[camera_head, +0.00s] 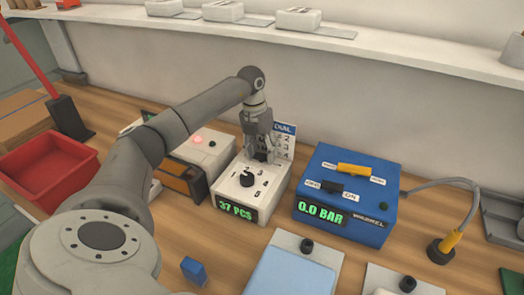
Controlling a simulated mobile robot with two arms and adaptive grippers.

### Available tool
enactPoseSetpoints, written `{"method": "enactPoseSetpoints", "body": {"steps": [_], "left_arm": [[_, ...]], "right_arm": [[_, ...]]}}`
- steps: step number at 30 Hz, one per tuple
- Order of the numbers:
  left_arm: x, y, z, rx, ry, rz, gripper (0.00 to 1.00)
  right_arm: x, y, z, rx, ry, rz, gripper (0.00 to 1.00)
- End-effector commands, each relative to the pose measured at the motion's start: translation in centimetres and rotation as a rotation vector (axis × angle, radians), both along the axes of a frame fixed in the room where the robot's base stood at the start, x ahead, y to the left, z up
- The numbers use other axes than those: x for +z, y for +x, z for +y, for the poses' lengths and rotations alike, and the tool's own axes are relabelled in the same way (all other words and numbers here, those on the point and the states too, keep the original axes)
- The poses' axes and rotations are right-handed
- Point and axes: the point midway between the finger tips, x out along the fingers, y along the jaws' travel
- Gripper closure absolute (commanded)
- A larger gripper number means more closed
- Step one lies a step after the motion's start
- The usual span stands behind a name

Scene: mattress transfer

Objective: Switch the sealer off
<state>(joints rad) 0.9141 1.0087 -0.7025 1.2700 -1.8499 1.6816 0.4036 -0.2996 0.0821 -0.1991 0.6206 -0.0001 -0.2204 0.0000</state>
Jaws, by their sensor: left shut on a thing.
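My left gripper (261,150) points down at the back of a white box (272,196) with a green "37 PCS" display. It is shut on a dark knob there, mostly hidden by the fingers. A second black knob (247,179) on the box's top is free. To the left, partly behind my left arm, is a pale machine (205,146) with a lit red lamp and an orange-brown front; I cannot tell for sure that it is the sealer. A blue box (368,222) on the right reads "0.0 BAR" and has a black OFF/ON lever (332,187) and a yellow lever (354,170).
A red bin (50,170) stands at the left. A small blue block (193,269) and a plate with a light blue pad (290,275) lie in front. A cabled yellow-handled tool (444,247) stands at the right. A white shelf (400,50) runs along the back.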

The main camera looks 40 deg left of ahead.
Motion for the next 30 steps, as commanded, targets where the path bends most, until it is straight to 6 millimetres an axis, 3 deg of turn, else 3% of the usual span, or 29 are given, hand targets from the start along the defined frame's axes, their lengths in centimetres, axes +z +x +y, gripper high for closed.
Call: {"method": "enactPoseSetpoints", "body": {"steps": [1, 6, 17, 23, 30], "left_arm": [[0.1, 0.0, 0.0, 0.001, -0.001, -0.001, 0.50], [0.1, 0.0, 0.0, 0.001, 0.000, -0.001, 0.29], [0.4, 0.1, 0.0, 0.001, 0.001, -0.003, 0.29], [3.2, 0.0, 0.4, 0.001, 0.000, -0.006, 0.29], [8.4, -0.2, 1.1, 0.003, 0.001, -0.006, 0.29]], "right_arm": [[0.0, 0.0, 0.0, 0.000, 0.000, 0.000, 0.60], [0.0, 0.0, 0.0, 0.000, 0.000, 0.000, 0.60], [0.0, -0.1, 0.3, 0.000, 0.004, 0.001, 0.60], [0.0, -0.1, 0.2, 0.000, 0.003, 0.001, 0.60], [0.0, -0.1, 0.2, 0.000, 0.002, 0.000, 0.60]]}}
